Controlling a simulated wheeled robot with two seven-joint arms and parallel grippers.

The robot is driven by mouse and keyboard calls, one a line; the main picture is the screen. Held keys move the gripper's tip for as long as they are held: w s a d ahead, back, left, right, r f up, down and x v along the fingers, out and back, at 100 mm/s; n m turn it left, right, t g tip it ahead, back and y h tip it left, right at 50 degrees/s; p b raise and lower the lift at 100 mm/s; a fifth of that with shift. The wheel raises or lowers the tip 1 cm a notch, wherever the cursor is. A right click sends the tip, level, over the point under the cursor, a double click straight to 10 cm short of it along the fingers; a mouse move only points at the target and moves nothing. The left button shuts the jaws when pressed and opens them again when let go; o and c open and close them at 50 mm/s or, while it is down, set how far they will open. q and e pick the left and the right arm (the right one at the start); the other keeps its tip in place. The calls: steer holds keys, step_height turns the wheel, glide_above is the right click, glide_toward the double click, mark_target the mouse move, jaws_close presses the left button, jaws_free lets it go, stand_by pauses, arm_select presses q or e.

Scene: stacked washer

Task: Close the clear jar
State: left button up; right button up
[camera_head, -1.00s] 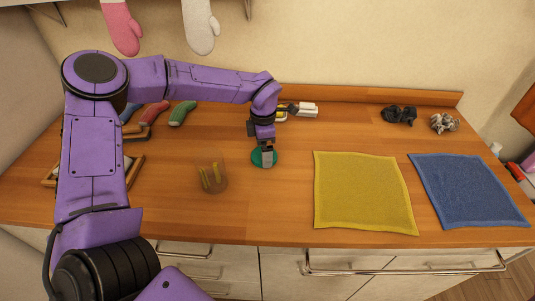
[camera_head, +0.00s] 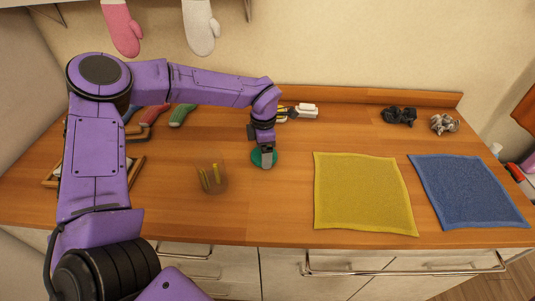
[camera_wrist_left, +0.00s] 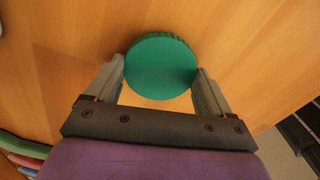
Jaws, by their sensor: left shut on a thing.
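The clear jar (camera_head: 211,178) stands on the wooden counter with several yellow-green pieces inside, and its top is uncovered. A round green lid (camera_head: 273,152) is at or just above the counter to the right of the jar. My left gripper (camera_head: 266,160) points down at the lid. In the left wrist view the green lid (camera_wrist_left: 161,66) lies between the two fingertips of my left gripper (camera_wrist_left: 161,78), which is shut on its sides. My right gripper is in neither view.
A yellow cloth (camera_head: 365,194) and a blue cloth (camera_head: 468,190) lie to the right. Crumpled dark (camera_head: 399,116) and grey (camera_head: 444,124) cloths lie behind them. A wooden tray (camera_head: 136,172) is at left.

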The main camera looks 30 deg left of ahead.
arm_select(q)
steer(key=shift+r, duration=0.5)
steer(key=s+d+r+b, duration=0.3)
steer(key=s+d+r, duration=0.3)
steer(key=s+r, duration=0.5)
steer(key=shift+s+d+r+b, duration=0.3)
steer(key=shift+s+r+b, duration=0.1)
steer(key=shift+s, duration=0.3)
